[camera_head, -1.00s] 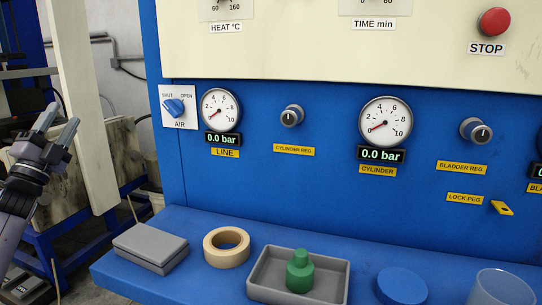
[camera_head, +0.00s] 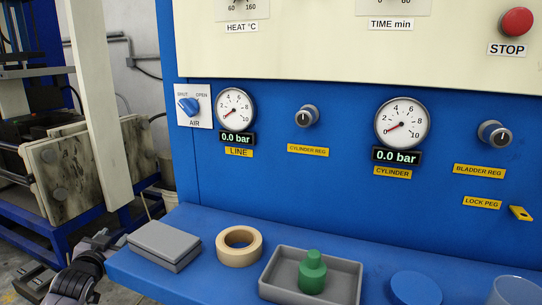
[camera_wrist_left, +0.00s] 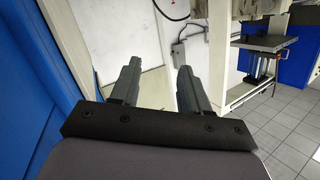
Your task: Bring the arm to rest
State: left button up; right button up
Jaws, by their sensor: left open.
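My left gripper (camera_head: 99,240) is low at the left of the head view, beside the left end of the blue shelf (camera_head: 210,285). In the left wrist view its two grey fingers (camera_wrist_left: 157,72) stand apart with nothing held between them. Its arm comes up from the bottom edge, most of it out of view. My right gripper is in neither view.
On the shelf are a grey block (camera_head: 163,243), a tape roll (camera_head: 240,247), a grey tray (camera_head: 350,285) holding a green bottle-shaped piece (camera_head: 312,272), and a blue disc (camera_head: 416,288). The blue panel (camera_head: 270,185) with gauges stands behind. Floor shows at the lower left.

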pick_arm(q)
jog(key=s+d+f+m+g+h, duration=0.1)
jog(key=s+d+f+g+h, duration=0.1)
jog(key=s+d+f, duration=0.7)
jog(key=s+d+f+g+h, duration=0.1)
jog(key=s+d+f+h, duration=0.1)
jog(key=s+d+f, duration=0.7)
jog(key=s+d+g+p, duration=0.1)
jog(key=s+d, duration=0.1)
jog(key=s, duration=0.6)
jog(key=s+d+f+g+h+p, duration=0.1)
jog(key=s+d, duration=0.2)
jog(key=s, duration=0.6)
jog(key=shift+s+h, duration=0.3)
jog(key=shift+f, duration=0.1)
